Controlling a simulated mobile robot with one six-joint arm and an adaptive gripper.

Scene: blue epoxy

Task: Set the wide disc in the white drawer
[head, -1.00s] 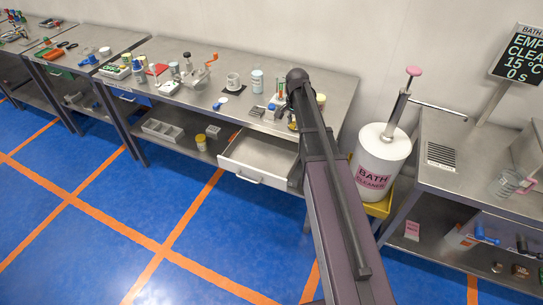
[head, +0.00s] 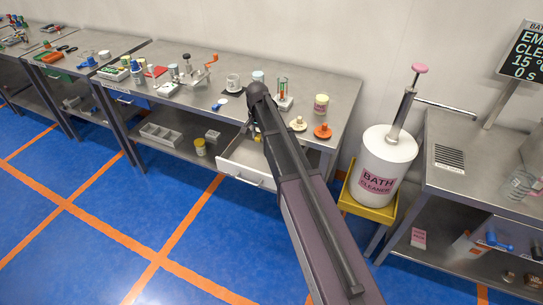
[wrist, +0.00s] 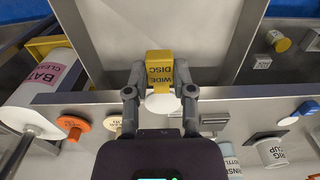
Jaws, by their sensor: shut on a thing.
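The wide disc (wrist: 160,68) shows in the wrist view as a yellow piece lettered "WIDE DISC", with a white rounded part below it. My gripper (wrist: 158,92) is shut on it, one finger on each side. The white drawer (head: 232,172) is pulled open under the bench top, and my arm covers its right part in the head view. In the wrist view the disc appears over the open drawer (wrist: 205,45), near the bench's front edge. Its height above the drawer floor is hard to judge. My arm mostly hides the gripper in the head view.
The bench top (head: 335,95) holds an orange knobbed piece (head: 322,131), a cream one (head: 298,124) and a jar (head: 321,104) near the drawer. A white bath cleaner tub (head: 385,165) stands to the right. A grey divided tray (head: 162,134) lies on the lower shelf.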

